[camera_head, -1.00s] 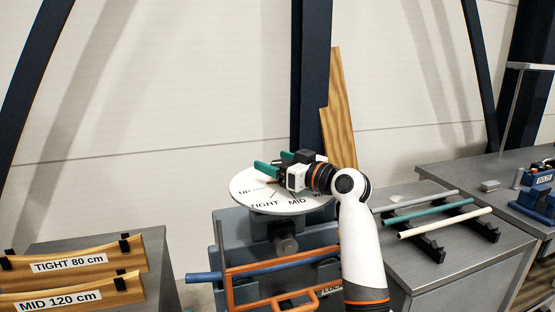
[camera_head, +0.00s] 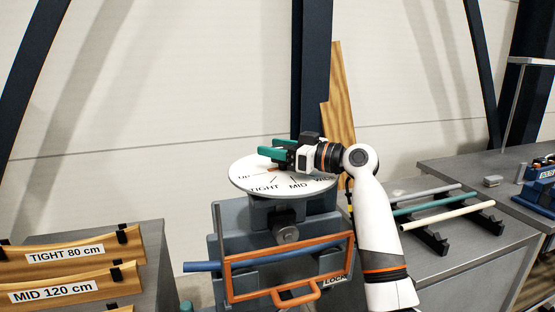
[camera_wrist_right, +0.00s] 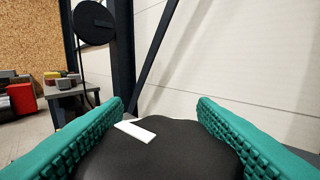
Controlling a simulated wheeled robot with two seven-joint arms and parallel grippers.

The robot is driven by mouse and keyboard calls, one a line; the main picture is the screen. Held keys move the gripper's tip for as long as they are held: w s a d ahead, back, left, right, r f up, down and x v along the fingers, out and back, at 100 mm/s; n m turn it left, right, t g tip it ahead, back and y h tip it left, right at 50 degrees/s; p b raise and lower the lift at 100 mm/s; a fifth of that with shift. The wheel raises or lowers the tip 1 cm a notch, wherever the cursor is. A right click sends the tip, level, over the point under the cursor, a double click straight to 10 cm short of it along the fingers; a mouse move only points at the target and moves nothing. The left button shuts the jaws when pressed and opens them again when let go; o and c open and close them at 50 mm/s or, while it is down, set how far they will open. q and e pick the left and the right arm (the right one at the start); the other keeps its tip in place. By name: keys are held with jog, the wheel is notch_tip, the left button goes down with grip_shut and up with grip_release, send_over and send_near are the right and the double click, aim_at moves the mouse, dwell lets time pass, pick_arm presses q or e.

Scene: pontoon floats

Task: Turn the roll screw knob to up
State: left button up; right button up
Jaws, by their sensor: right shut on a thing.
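In the head view my gripper hides most of the knob. A small orange mark (camera_head: 272,167) shows under the fingers; I cannot tell where the knob points. My left gripper is not in view.
Wooden boards (camera_head: 60,272) stand at left. Rods (camera_head: 445,216) lie on a rack at right. A dark post (camera_head: 316,70) rises behind the dial.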

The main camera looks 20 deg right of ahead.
jog(key=shift+n+g+y, duration=0.3)
jog(key=shift+g, duration=0.1)
jog(key=o, duration=1)
jog(key=shift+c, duration=0.2)
jog(key=b+v, duration=0.3)
jog(key=v, duration=0.8)
jog(key=shift+s+d+b, duration=0.3)
jog(key=shift+s+d, duration=0.05)
jog(key=shift+s, duration=0.1)
